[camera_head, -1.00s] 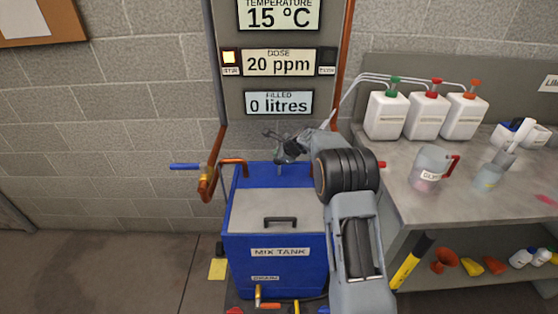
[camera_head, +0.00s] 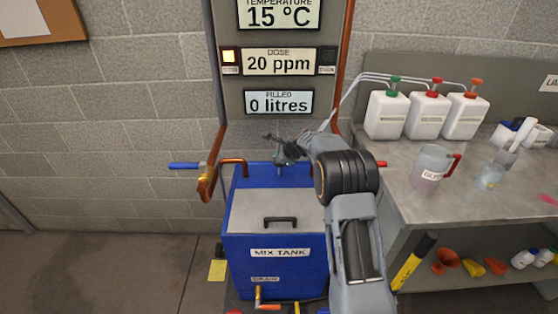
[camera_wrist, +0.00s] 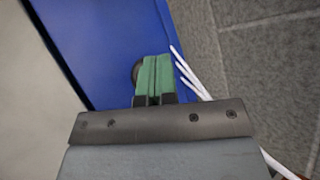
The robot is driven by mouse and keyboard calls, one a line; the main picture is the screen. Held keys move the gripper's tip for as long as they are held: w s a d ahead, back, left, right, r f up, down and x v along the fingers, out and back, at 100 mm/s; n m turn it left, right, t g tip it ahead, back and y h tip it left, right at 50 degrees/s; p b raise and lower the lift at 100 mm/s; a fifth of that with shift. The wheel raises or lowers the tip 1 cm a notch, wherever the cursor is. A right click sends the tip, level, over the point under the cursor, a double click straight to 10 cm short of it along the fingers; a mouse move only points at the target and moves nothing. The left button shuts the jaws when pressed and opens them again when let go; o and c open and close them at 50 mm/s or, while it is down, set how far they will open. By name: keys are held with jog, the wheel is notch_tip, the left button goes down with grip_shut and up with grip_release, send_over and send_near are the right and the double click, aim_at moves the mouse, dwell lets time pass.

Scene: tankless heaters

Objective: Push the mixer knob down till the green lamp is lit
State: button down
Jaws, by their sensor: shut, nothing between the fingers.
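My gripper (camera_head: 281,158) is shut and empty, low over the back of the blue mix tank (camera_head: 236,255). In the wrist view its green fingers (camera_wrist: 155,75) are together above the tank's blue edge. A dark round thing (camera_wrist: 136,73), perhaps the mixer knob, shows just left of the fingers and is partly hidden by them. I cannot tell whether they touch. The lamp (camera_head: 327,57) on the right is dark. No green light shows.
The panel reads 15 °C, 20 ppm and 0 litres. A blue-handled valve (camera_head: 185,166) and copper pipe stand left of the tank. A grey bench (camera_head: 405,205) with white jugs (camera_head: 428,115) and a measuring jug (camera_head: 430,168) is at right. White tubes run near the gripper.

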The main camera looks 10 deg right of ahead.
jog(key=shift+f+b, duration=1.4)
jog(key=shift+f, duration=0.5)
dwell(1.0)
jog(key=shift+r, duration=0.2)
jog(key=shift+r+p, duration=2.7)
jog(key=shift+r, duration=0.2)
notch_tip(320, 180, up, 5)
jog(key=p, duration=0.4)
